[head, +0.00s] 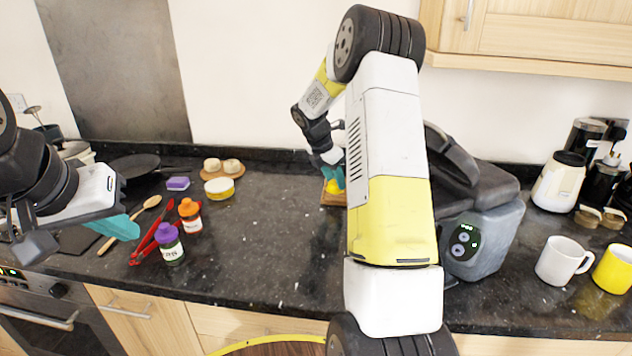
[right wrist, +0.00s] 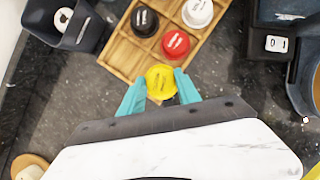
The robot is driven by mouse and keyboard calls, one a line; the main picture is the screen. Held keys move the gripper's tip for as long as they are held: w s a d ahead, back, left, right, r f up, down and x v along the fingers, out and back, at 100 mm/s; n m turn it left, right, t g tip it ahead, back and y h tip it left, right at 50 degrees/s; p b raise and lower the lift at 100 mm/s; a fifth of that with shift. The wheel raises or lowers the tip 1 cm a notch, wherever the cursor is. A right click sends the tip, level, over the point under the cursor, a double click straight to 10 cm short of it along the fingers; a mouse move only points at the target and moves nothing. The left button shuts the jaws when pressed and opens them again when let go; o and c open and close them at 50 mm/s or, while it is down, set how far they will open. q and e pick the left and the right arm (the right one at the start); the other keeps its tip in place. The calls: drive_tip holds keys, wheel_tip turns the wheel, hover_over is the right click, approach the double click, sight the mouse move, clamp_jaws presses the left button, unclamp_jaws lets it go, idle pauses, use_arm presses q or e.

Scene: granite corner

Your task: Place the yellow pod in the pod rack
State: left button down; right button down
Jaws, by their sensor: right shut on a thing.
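The yellow pod (right wrist: 160,80) is between the teal fingertips of my right gripper (right wrist: 160,92), which is shut on it. In the right wrist view it overlaps the lower corner of the wooden pod rack (right wrist: 104,57); its height above the rack is unclear. The rack holds a black pod (right wrist: 145,21), a red pod (right wrist: 176,44) and a white pod (right wrist: 197,12). In the head view the yellow pod (head: 333,187) shows at the rack (head: 333,200), mostly hidden by my right arm. My left gripper (head: 117,228) is at the left, away from the rack; its opening is unclear.
A dark grey bin (right wrist: 70,27) stands beside the rack. A grey machine (head: 488,235) stands right of my right arm, with a white mug (head: 562,261) and yellow mug (head: 613,269) further right.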

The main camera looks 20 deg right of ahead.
sight(332, 180)
drive_tip(key=shift+w+d+f, duration=0.1)
drive_tip(key=shift+w+d, duration=0.05)
drive_tip(key=shift+w, duration=0.35)
drive_tip(key=shift+w+d+f, duration=0.1)
drive_tip(key=shift+w+d, duration=0.05)
drive_tip(key=shift+w, duration=0.35)
drive_tip(key=shift+f, duration=1.65)
drive_tip(key=shift+f, duration=0.1)
drive_tip(key=c, duration=0.9)
unclamp_jaws()
drive_tip(key=shift+o, duration=0.2)
